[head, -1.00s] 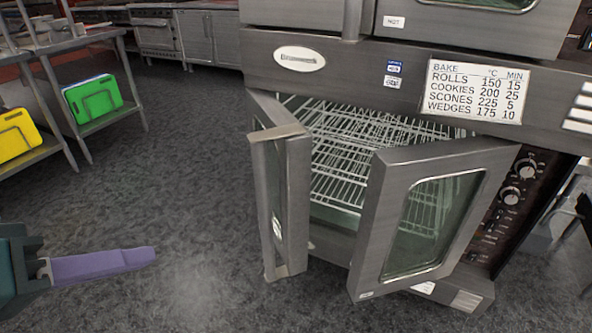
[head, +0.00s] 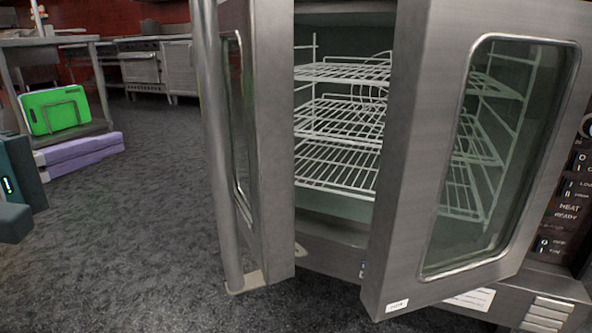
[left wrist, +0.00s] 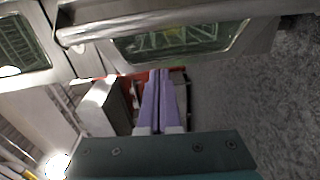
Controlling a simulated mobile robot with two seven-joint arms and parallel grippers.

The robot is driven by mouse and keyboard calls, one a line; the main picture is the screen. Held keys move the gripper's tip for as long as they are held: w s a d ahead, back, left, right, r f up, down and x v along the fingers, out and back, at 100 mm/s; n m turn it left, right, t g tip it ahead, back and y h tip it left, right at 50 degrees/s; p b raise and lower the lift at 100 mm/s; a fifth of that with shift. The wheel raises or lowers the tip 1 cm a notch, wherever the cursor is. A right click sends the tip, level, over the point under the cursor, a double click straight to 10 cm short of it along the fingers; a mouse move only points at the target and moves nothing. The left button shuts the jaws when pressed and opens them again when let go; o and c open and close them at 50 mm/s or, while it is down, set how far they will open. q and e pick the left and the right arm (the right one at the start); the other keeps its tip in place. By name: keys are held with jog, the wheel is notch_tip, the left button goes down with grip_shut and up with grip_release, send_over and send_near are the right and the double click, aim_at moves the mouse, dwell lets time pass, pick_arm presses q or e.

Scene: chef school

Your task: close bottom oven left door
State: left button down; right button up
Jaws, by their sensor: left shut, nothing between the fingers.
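The bottom oven's left door (head: 270,150) stands open in the head view, seen nearly edge-on, with a vertical bar handle (head: 212,150) on its outer side. The right door (head: 405,150) is also open and shows its large window. My left gripper (head: 122,142) is to the left of the left door, apart from it, with its purple fingers shut and empty. Its fingers (left wrist: 160,72) also show in the left wrist view, where a steel door with a window and bar handle (left wrist: 150,18) lies across the top. My right gripper is out of view.
Wire racks (head: 340,115) fill the open oven cavity between the doors. At the left, a steel table (head: 60,42) has green boards (head: 55,110) on its lower shelf. Dark floor (head: 140,230) is clear between my left gripper and the oven.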

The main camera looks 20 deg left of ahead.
pick_arm(q)
jog(key=w+d+f+b, duration=0.1)
jog(key=w+d+b, duration=0.1)
jog(key=w, duration=1)
jog(key=shift+d+f+n+t, duration=0.3)
jog(key=shift+d+n, duration=0.1)
jog(key=shift+d, duration=0.3)
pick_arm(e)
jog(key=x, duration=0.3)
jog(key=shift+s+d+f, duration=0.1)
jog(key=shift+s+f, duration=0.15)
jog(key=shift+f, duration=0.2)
pick_arm(q)
jog(key=shift+w, duration=0.1)
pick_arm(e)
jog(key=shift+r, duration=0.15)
